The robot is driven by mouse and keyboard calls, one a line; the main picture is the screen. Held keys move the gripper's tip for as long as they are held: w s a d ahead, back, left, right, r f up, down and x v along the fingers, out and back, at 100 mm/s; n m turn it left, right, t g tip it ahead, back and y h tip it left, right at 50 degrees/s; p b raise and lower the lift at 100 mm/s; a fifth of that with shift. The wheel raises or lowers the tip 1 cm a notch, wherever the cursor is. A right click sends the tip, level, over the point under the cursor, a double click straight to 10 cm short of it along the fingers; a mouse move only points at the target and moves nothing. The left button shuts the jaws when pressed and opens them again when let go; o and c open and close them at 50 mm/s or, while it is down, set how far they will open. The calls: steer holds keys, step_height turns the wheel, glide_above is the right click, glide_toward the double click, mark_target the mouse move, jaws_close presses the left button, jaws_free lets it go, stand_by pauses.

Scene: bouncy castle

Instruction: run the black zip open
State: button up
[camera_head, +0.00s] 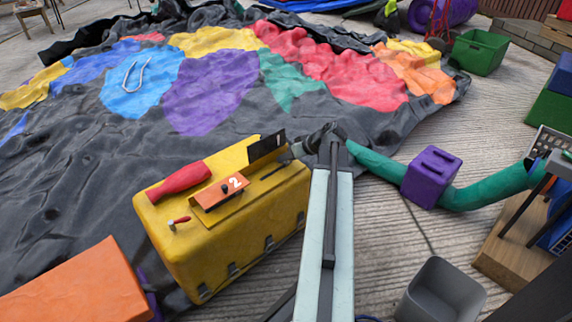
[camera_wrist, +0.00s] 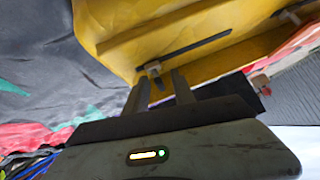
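The yellow block (camera_head: 230,235) stands at lower left of centre in the head view. A short black strip on its top, which looks like the black zip (camera_head: 273,172), lies near its right end. In the wrist view the zip (camera_wrist: 195,46) runs slantwise across the yellow face, with a small pull tab (camera_wrist: 157,80) hanging at its lower left end. My gripper (camera_wrist: 160,83) is open, its two fingers apart on either side of the tab; I cannot tell whether they touch it. In the head view my gripper (camera_head: 307,146) is at the block's right end, partly hidden by its own wrist.
A black plate (camera_head: 266,146) stands upright behind the zip. An orange plate marked 2 (camera_head: 219,192) and a red handle (camera_head: 180,179) are on the block. A green tube (camera_head: 480,194) with a purple block (camera_head: 432,176) and a grey bin (camera_head: 440,292) are at right.

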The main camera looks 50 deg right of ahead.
steer(key=shift+w+f, duration=0.1)
steer(key=shift+w, duration=0.05)
jaws_close()
stand_by(1.4)
